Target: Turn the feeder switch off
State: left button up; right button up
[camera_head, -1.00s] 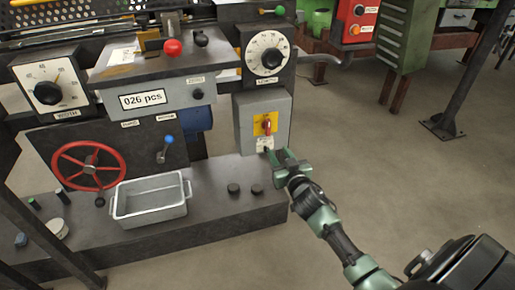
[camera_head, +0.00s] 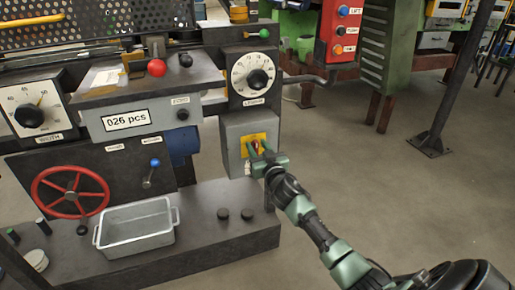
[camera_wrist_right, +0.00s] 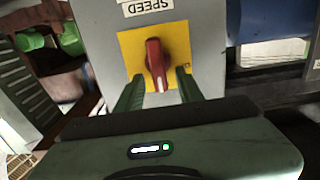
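The feeder switch is a red rotary knob (camera_wrist_right: 154,56) on a yellow plate (camera_wrist_right: 129,48) on the front of a grey box (camera_head: 232,130). In the right wrist view the knob stands nearly upright, its white mark at the lower end. My right gripper (camera_head: 259,150) is at the switch, its fingers pointing at the plate. The right wrist view shows the fingers open, one on each side of the knob's lower end, with gaps visible. Contact cannot be told. In the head view the gripper partly hides the knob and the label below. My left gripper is not in view.
A length dial (camera_head: 257,79) sits above the grey box. A red handwheel (camera_head: 70,170), a blue-tipped lever (camera_head: 155,163) and a metal tray (camera_head: 104,231) are to the left.

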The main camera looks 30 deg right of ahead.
jog(key=shift+c, duration=0.4)
grip_shut()
